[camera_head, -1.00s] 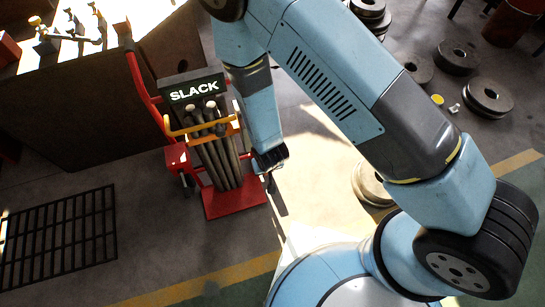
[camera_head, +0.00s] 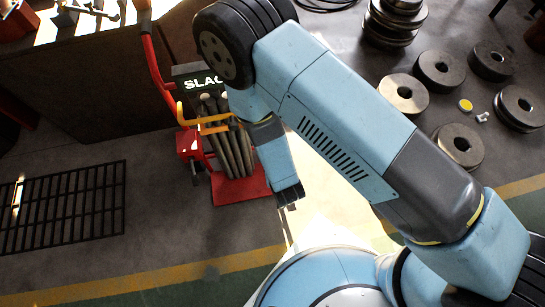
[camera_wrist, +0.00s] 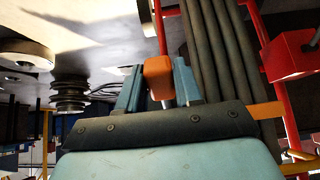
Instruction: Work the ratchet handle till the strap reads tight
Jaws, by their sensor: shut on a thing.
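A red trolley (camera_head: 240,191) holds a bundle of dark bars (camera_head: 233,150) upright, with a yellow-orange bar across them. A sign (camera_head: 196,84) above it shows "SLAC"; my arm hides its right end. My gripper (camera_head: 290,197) is low, just right of the trolley base, and what it grips is not clear there. In the wrist view my gripper (camera_wrist: 158,88) is shut on an orange block, seemingly the ratchet handle's grip (camera_wrist: 158,70), which sits between both fingers. The bars rise just right of it. The strap and ratchet body are not clear.
A dark bench (camera_head: 85,95) stands behind at the left, and a black floor grate (camera_head: 65,210) lies in front of it. A yellow line (camera_head: 150,272) crosses the floor.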

